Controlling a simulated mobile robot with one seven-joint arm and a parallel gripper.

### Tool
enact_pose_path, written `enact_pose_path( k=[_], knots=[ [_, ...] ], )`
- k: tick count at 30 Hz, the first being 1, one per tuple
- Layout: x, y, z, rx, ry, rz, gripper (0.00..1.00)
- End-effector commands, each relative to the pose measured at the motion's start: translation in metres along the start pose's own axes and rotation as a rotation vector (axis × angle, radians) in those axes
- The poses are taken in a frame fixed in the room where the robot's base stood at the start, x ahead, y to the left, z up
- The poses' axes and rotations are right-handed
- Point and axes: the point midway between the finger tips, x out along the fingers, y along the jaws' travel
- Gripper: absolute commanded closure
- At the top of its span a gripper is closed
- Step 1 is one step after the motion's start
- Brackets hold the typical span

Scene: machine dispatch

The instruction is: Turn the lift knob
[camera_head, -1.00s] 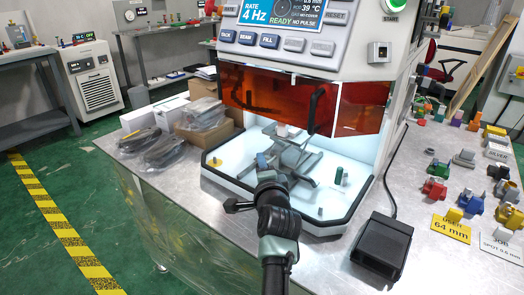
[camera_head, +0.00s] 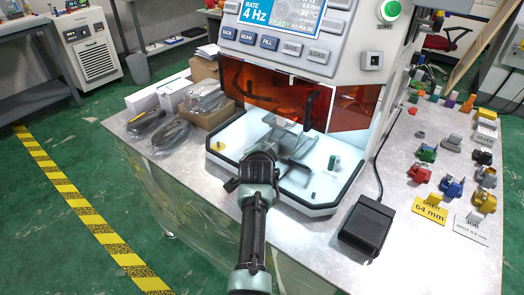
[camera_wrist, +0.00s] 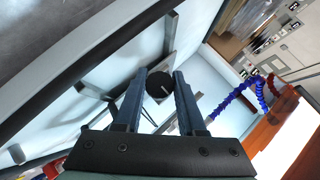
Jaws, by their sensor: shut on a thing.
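The lift knob (camera_wrist: 159,86) is dark and round with a white line on its face. In the wrist view it sits between the tips of my gripper's (camera_wrist: 160,77) two blue-grey fingers, which are closed on its sides. The lift (camera_head: 289,145) is a grey jack with crossed struts, standing on the white floor of the machine's chamber. In the head view my arm and wrist cover the knob and fingertips.
The machine's orange shield (camera_head: 270,96) hangs above the chamber. A small green cylinder (camera_head: 332,162) and a brass knob (camera_head: 218,146) stand on the chamber floor. A black pedal (camera_head: 367,226) lies to the right. Bagged parts (camera_head: 204,98) lie left.

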Motion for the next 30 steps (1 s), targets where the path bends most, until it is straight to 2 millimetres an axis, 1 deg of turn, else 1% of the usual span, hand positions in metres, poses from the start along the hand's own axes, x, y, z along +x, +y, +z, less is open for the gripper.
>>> enact_pose_path(
  k=[13, 14, 15, 25, 30],
  knots=[
    [0.0002, 0.0008, -0.0007, -0.005, 0.002, 0.007, 1.0],
    [0.0002, 0.0008, -0.0007, -0.005, 0.002, 0.007, 0.55],
    [0.0002, 0.0008, -0.0007, -0.005, 0.002, 0.007, 0.48],
    [-0.0007, 0.0003, -0.0003, -0.005, 0.001, 0.006, 0.48],
    [-0.0093, -0.0007, -0.0007, -0.005, 0.002, 0.005, 0.48]
  ],
)
